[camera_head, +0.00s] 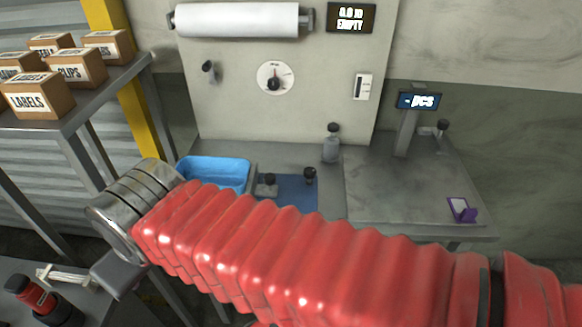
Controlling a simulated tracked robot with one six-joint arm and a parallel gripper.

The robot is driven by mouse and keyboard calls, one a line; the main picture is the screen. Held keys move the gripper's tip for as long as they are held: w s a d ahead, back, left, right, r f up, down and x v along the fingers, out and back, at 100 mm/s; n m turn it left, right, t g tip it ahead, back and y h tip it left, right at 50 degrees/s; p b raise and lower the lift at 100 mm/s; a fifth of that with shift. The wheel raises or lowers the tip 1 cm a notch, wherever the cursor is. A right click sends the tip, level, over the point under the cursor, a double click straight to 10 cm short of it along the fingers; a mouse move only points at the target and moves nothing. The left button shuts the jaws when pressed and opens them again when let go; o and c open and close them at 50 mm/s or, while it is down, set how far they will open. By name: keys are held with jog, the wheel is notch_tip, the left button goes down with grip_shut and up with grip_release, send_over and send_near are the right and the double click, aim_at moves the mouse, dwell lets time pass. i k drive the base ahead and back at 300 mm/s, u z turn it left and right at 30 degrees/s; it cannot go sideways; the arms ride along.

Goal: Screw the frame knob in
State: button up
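My arm in its red ribbed sleeve crosses the front of the camera view from the right edge to the lower left. It ends at a bare metal wrist, with a grey block that may be part of my gripper (118,274) below it. The fingertips cannot be made out. Black knobs show in several places: one on the upright panel (208,70), two small knobbed parts on a blue mat (290,198), and one at the right stand (441,127). I cannot tell which is the frame knob. The sleeve hides the mat's front.
A blue bin (214,172) stands left of the mat. A black-topped bottle (331,145) is behind it. A purple holder (461,209) sits on the right bench. Labelled boxes (40,97) fill the left shelf.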

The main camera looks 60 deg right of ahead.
aim_at(309, 173)
jog(key=u, duration=0.5)
jog(key=k, duration=1.2)
jog(key=z, duration=0.9)
jog(key=i, duration=1)
jog(key=z, duration=0.1)
